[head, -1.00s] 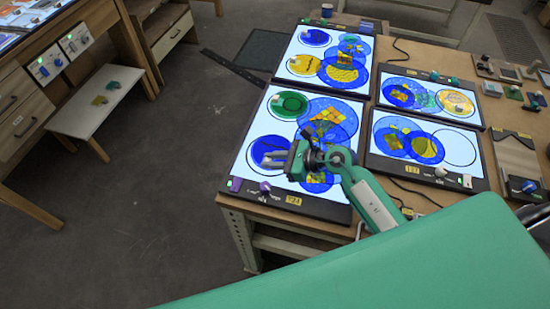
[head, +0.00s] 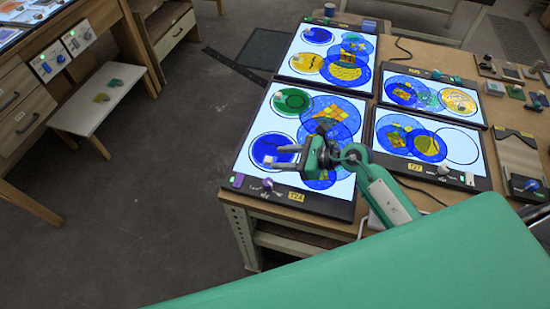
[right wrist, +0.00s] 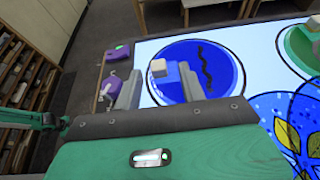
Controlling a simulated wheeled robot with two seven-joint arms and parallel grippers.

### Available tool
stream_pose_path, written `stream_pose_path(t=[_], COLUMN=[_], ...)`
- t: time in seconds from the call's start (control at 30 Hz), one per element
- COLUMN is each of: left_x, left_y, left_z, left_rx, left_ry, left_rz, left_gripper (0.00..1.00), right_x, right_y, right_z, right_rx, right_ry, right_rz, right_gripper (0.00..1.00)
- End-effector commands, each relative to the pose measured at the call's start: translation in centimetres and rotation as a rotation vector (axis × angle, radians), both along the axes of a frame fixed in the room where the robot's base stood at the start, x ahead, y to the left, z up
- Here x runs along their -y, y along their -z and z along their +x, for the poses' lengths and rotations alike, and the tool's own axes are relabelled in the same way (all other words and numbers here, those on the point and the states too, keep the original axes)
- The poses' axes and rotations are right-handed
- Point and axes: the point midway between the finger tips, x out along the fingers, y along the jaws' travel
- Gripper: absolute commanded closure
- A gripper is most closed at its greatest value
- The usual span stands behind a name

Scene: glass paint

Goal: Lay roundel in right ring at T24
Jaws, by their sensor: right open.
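The T24 light panel (head: 262,108) is the front-left one of the lit panels, with its yellow label (head: 296,197) on the front edge. A blue roundel (head: 262,149) with a dark wavy line lies in the panel's lower-left ring; it also shows in the right wrist view (right wrist: 220,62). A green roundel (head: 290,101) lies in the upper-left ring. My right gripper (head: 275,156) is over the blue roundel, with its fingers apart and nothing seen held between them. The fingers cover part of the roundel and its ring. My left gripper is not in view.
A purple knob (head: 267,184) sits on the panel's front edge. Large overlapping blue discs (head: 332,112) with yellow patterns cover the panel's right part. The T27 panel (head: 461,147) stands to the right, with an empty ring. Open floor (head: 160,190) lies left of the bench.

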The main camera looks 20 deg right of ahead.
Motion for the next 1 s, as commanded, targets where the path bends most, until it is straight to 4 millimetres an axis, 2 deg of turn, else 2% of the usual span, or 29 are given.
stream_pose_path(t=[0.2,0.4,0.6,1.0], left_x=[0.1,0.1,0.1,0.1], left_y=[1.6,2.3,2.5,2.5], left_z=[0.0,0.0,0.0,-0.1], left_rx=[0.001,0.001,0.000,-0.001], left_ry=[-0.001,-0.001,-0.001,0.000], left_rz=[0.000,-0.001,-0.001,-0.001], left_gripper=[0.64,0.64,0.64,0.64], right_x=[3.6,5.8,6.7,6.8], right_y=[-1.3,-2.6,-3.3,-3.4], right_z=[-2.4,-3.9,-4.5,-4.5], right_rx=[0.000,-0.001,-0.001,0.001], right_ry=[0.001,0.001,0.000,0.000], right_rz=[-0.005,-0.002,0.001,0.001], right_gripper=[0.59,0.59,0.59,0.59])
